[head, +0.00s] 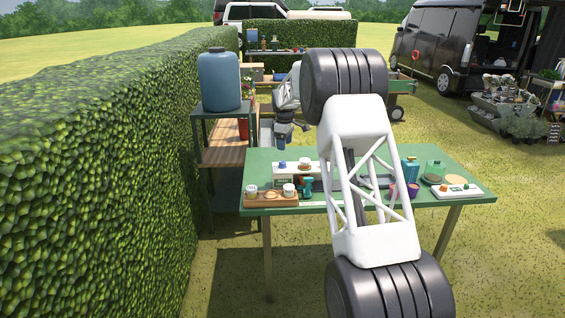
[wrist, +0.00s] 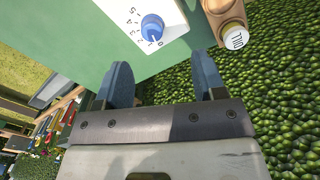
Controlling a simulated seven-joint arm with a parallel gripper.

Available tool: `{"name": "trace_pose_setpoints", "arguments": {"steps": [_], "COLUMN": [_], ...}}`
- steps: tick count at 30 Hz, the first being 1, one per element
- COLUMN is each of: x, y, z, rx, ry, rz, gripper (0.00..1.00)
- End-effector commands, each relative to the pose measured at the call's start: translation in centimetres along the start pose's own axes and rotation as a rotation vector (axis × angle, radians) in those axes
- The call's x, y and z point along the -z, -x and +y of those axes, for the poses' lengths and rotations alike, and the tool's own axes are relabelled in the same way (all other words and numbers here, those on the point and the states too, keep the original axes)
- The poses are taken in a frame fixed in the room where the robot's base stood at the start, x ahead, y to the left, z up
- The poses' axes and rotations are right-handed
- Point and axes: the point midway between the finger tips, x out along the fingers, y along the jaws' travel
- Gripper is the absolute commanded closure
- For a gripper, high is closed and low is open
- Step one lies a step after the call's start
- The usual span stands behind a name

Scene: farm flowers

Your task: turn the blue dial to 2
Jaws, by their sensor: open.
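The blue dial (wrist: 152,26) sits on a white panel (wrist: 176,24) with printed numbers around it, in the upper middle of the wrist view. A pale mark on the dial's lower side lies near the 0 and 1; I cannot tell its exact setting. In the head view the dial (head: 283,165) is a small blue spot at the back left of the green table. My gripper (wrist: 162,78) is open and empty. Its two blue-grey fingertips are below the dial in the wrist view, apart from it. In the head view my gripper (head: 283,137) is small, near the table's back left edge.
A labelled jar (wrist: 232,36) stands right of the panel in the wrist view, close to the right finger. The green table (head: 320,204) also bears a wooden tray (head: 270,203) with jars. A hedge (head: 100,170) lies left, and a blue barrel (head: 219,80) stands behind.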

Motion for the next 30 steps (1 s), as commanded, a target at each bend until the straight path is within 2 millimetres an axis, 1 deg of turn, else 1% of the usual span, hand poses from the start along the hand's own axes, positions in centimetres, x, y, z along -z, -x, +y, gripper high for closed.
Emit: {"name": "trace_pose_setpoints", "arguments": {"steps": [1,3,6,10,23,26,30], "x": [0.4,0.9,1.3,1.5,1.5,1.5,1.4], "y": [-0.7,-1.5,-2.1,-2.5,-2.7,-3.2,-4.3], "z": [0.5,1.0,1.4,1.6,1.6,1.6,1.6], "rx": [0.002,0.005,0.006,0.008,0.008,0.008,0.008], "ry": [0.012,0.024,0.038,0.045,0.045,0.044,0.044], "rz": [-0.001,-0.002,-0.003,-0.004,-0.004,-0.004,-0.004], "gripper": [0.37,0.37,0.37,0.37,0.37,0.37,0.37]}}
